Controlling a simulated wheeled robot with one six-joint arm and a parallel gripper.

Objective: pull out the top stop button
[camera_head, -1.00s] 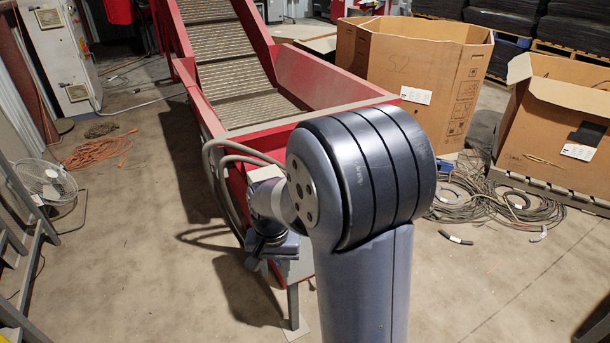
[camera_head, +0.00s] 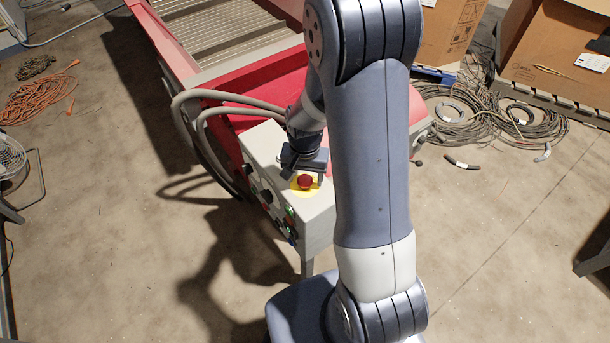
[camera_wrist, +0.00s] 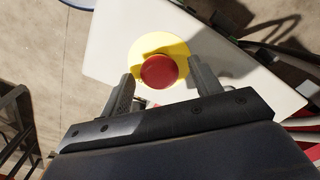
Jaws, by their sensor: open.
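The top stop button (camera_head: 305,182) is a red mushroom head on a yellow disc, on the top face of a light grey control box (camera_head: 318,205). In the wrist view the red button (camera_wrist: 159,71) shows between and just beyond the two fingertips, with the yellow disc (camera_wrist: 176,46) around it. My gripper (camera_head: 304,172) is open at the button, its fingers on either side. In the wrist view my gripper (camera_wrist: 160,88) has a finger left and right of the button, with no clear contact. The gap in height cannot be told.
The box front carries several knobs and small buttons (camera_head: 267,196). Thick grey hoses (camera_head: 185,125) loop at its left. A red conveyor (camera_head: 265,90) rises behind. Coiled cables (camera_head: 455,112) and cardboard boxes (camera_head: 560,75) lie right.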

